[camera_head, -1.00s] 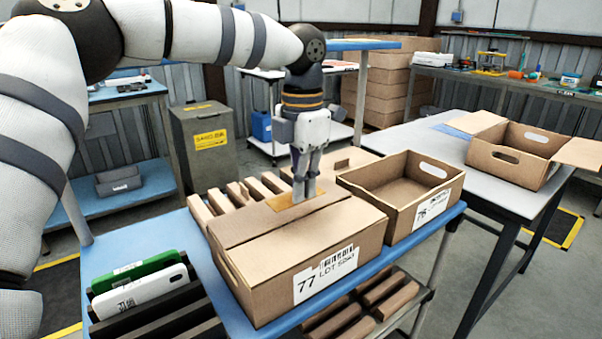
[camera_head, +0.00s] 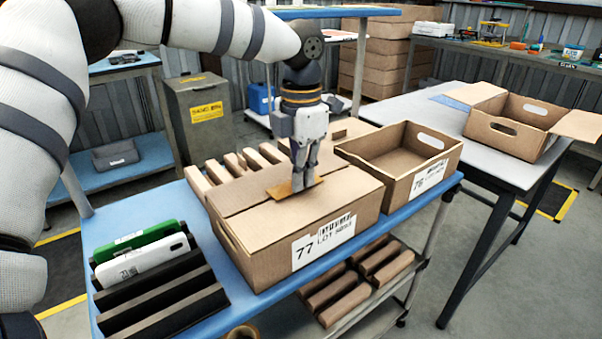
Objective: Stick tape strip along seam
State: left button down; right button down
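My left gripper (camera_head: 303,186) reaches down over the closed carton 77 (camera_head: 270,262), its fingers close together on a tan tape strip (camera_head: 284,190). The strip lies nearly flat at the carton top; I cannot tell whether it touches the cardboard. The seam (camera_head: 243,205) between the top flaps runs from the left end toward the strip, and its far part is hidden by the strip and gripper. The carton is tilted in view and carries a white label with 77. My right gripper is out of view.
An open carton 76 (camera_head: 448,165) stands close to the right on the blue bench (camera_head: 212,280). Dark slotted racks (camera_head: 165,300) with green and white devices are at left. Wooden slats (camera_head: 200,184) lie behind. Another open carton (camera_head: 500,139) is on the grey table.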

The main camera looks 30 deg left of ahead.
pick_arm(q)
jog(key=shift+f, duration=0.3)
dwell(0.5)
jog(key=c, duration=1.7)
grip_release()
notch_tip(320, 180, up, 18)
jog(key=shift+r, duration=0.1)
